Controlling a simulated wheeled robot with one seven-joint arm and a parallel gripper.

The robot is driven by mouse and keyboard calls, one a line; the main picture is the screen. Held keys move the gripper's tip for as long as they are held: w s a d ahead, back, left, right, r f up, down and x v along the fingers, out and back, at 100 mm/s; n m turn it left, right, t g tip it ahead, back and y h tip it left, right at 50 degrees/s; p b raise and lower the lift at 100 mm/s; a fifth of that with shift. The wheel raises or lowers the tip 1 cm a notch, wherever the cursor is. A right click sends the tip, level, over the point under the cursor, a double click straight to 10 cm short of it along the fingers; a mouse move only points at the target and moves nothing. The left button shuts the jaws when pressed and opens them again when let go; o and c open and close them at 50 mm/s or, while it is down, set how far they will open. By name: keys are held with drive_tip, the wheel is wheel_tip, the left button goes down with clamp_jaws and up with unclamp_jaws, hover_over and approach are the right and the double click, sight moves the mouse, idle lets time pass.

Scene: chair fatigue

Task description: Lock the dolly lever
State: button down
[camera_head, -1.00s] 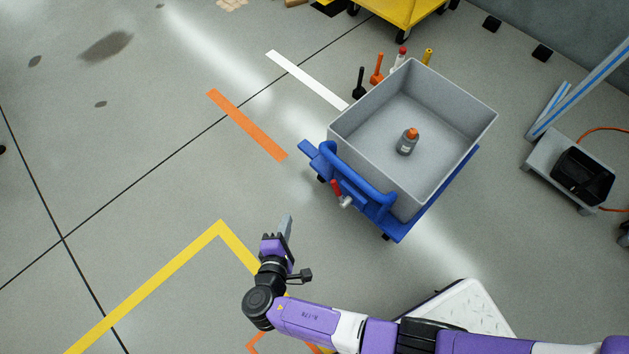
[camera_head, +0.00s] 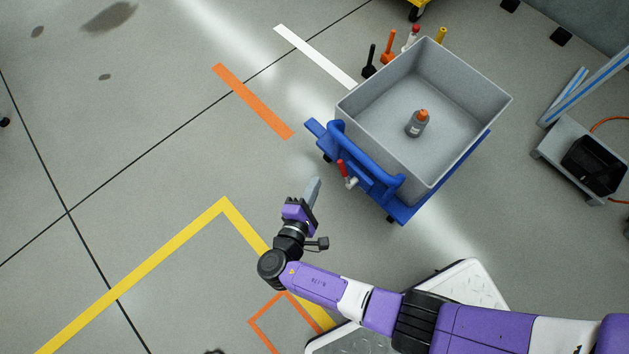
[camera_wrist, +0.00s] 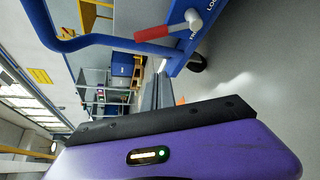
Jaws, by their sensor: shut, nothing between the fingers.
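The dolly (camera_head: 404,213) is blue, with a blue push handle (camera_head: 362,158) on its near left side and a large grey bin on it. The lever (camera_head: 342,168) has a red grip and a pale pivot, and sits on the dolly below the handle. It also shows in the wrist view (camera_wrist: 152,34), beside partly cut-off lettering on the blue deck. My gripper (camera_head: 315,184) is shut and empty. It is in front and to the left of the lever, apart from it. In the wrist view the gripper fingers (camera_wrist: 157,92) point toward the dolly's side.
The grey bin (camera_head: 458,139) holds a grey bottle with an orange cap (camera_head: 417,123). Several coloured upright handles (camera_head: 388,46) stand behind the bin. A grey cart with a black box (camera_head: 594,164) is at the right. The floor left of the dolly is clear, with painted lines.

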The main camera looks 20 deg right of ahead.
sight(344, 173)
drive_tip(key=b+x, duration=0.3)
drive_tip(key=x, duration=0.4)
drive_tip(key=shift+s+d+r+p, duration=0.1)
drive_tip(key=shift+s+d+r, duration=0.2)
drive_tip(key=shift+s, duration=0.25)
drive_tip(key=shift+s+d+r+p, duration=0.15)
drive_tip(key=shift+s+d+r, duration=0.05)
drive_tip(key=shift+s+r, duration=0.25)
drive_tip(key=shift+s+d+r+p, duration=0.1)
drive_tip(key=shift+s+d+r, duration=0.2)
drive_tip(key=shift+s, duration=0.3)
